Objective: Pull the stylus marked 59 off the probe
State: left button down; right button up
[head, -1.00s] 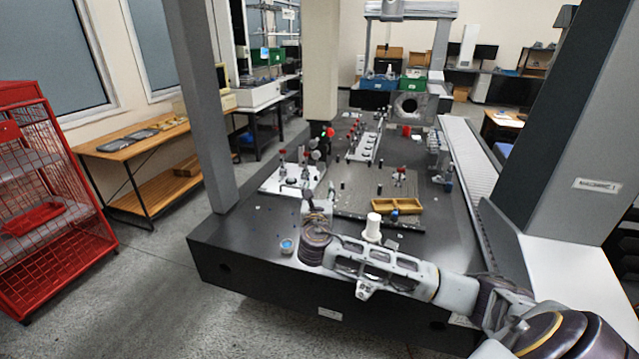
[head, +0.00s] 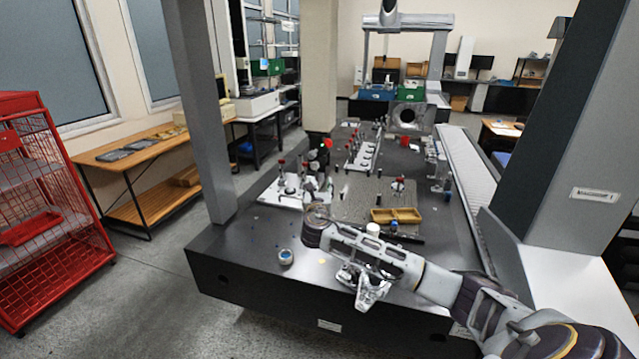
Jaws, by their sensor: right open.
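The markings on the styli are too small to read, so I cannot tell which one is 59. A dark upright device (head: 317,162), probably the probe, stands with a red part beside it near the left rack. The white left rack (head: 291,194) holds several small upright pieces with red tops. My right arm reaches in from the lower right over the near part of the dark table. My right gripper (head: 371,294) is open and empty near the table's front edge, well apart from the probe and racks. My left gripper is not in view.
On the dark table (head: 245,262) are a yellow tray (head: 396,214), a small round blue-grey pot (head: 286,257) and a white cylinder (head: 373,229), partly hidden by my arm. Another white rack (head: 362,154) stands farther back. Grey columns rise at left and right.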

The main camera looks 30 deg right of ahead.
aim_at(319, 182)
jog(key=x, duration=0.2)
jog(key=shift+w+d, duration=0.45)
jog(key=shift+w, duration=0.15)
jog(key=shift+w+d, duration=0.15)
jog(key=shift+w, duration=0.05)
jog(key=shift+c, duration=0.4)
jog(key=c, duration=1)
jog(key=o, duration=0.3)
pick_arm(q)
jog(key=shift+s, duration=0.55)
pick_arm(e)
jog(key=c, duration=0.3)
